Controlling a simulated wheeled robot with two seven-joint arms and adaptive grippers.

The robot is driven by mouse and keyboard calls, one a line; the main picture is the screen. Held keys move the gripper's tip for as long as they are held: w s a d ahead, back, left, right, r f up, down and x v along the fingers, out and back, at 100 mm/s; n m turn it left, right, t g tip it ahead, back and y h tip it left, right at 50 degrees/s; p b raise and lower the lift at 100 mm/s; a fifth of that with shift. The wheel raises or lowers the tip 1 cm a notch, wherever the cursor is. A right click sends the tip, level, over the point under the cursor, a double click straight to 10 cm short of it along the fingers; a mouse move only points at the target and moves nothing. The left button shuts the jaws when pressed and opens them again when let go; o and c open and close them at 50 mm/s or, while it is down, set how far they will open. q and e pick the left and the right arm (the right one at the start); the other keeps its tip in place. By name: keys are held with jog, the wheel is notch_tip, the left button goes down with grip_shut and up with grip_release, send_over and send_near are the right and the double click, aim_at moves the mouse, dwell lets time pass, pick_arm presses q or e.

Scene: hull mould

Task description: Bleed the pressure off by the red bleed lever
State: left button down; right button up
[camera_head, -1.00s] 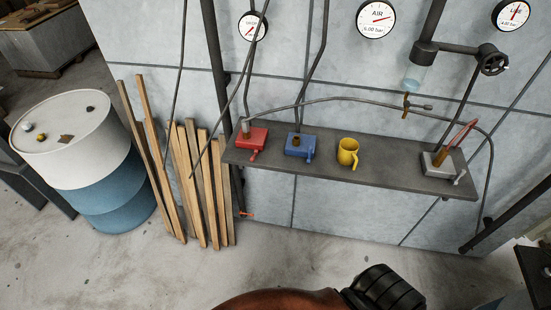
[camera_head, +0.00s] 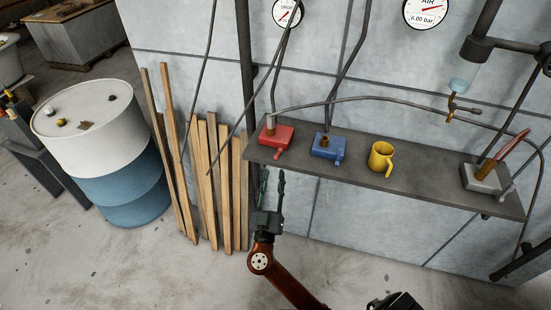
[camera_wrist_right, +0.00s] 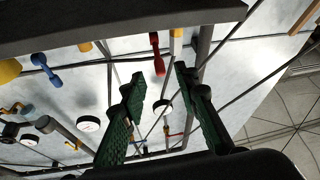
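A red block (camera_head: 272,136) with a red lever (camera_head: 280,154) sits at the left end of the grey shelf, and the lever points out over the front edge. My right gripper (camera_head: 272,174) is open and empty, fingers upward, just below that lever in the head view. In the right wrist view the red lever (camera_wrist_right: 157,54) appears just beyond and between the fingertips (camera_wrist_right: 160,76), apart from both. The lower pipe behind the gripper is partly hidden. My left gripper is not in view.
The shelf (camera_head: 410,183) also bears a blue block with a lever (camera_head: 327,146), a yellow mug (camera_head: 381,156) and a grey block (camera_head: 481,178). Wooden planks (camera_head: 207,180) lean on the wall left of the gripper. A blue-white drum (camera_head: 112,165) stands farther left.

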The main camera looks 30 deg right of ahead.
aim_at(276, 158)
jog(key=x, duration=0.2)
jog(key=p+x, duration=0.1)
jog(key=x, duration=0.4)
jog(key=shift+s+a+r+p, duration=0.1)
jog(key=shift+s+r+p, duration=0.05)
jog(key=shift+r+p, duration=0.2)
jog(key=shift+w+d+r, duration=0.1)
jog(key=shift+w+d, duration=0.15)
jog(key=shift+w, duration=0.1)
grip_shut()
